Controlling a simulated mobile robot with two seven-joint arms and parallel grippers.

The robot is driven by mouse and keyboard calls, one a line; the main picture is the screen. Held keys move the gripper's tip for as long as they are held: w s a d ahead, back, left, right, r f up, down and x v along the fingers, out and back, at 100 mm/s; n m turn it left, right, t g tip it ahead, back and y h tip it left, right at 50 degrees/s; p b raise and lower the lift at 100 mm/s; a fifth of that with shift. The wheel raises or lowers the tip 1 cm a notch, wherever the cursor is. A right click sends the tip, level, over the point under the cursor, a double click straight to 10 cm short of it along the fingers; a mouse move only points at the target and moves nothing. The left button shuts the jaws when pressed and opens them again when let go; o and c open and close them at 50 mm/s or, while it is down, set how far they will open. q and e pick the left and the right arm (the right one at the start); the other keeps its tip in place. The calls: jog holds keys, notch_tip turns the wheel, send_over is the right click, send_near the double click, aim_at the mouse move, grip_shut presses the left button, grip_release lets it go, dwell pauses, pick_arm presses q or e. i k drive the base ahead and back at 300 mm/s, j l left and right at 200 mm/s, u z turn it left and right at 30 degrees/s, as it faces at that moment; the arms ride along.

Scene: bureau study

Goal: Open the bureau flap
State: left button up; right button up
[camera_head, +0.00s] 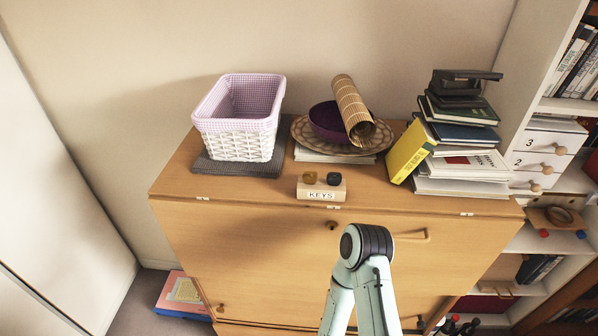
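The wooden bureau has a bare top edge (240,197) and a broad front panel, the flap (240,250), which looks shut against the body. A small round knob (332,225) sits near the flap's upper middle. A bar-shaped handle (412,235) is to its right, partly behind my arm. Pale green links of my arm with a dark joint rise from the bottom edge and hide the lower middle of the flap. Neither gripper can be made out.
On top stand a white-and-lilac basket (237,143), a purple bowl (328,121) with a rolled bamboo mat (352,110), stacked books (462,165) and a KEYS block (321,192). A shelf unit (545,106) stands right, a pale panel (55,170) left, and a box (183,294) lies on the floor.

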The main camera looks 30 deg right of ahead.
aim_at(436, 255)
jog(key=z, duration=0.35)
jog(key=k+l+z, duration=0.1)
jog(key=z, duration=0.25)
jog(key=l+z, duration=0.15)
jog(key=z, duration=0.2)
jog(key=u, duration=0.45)
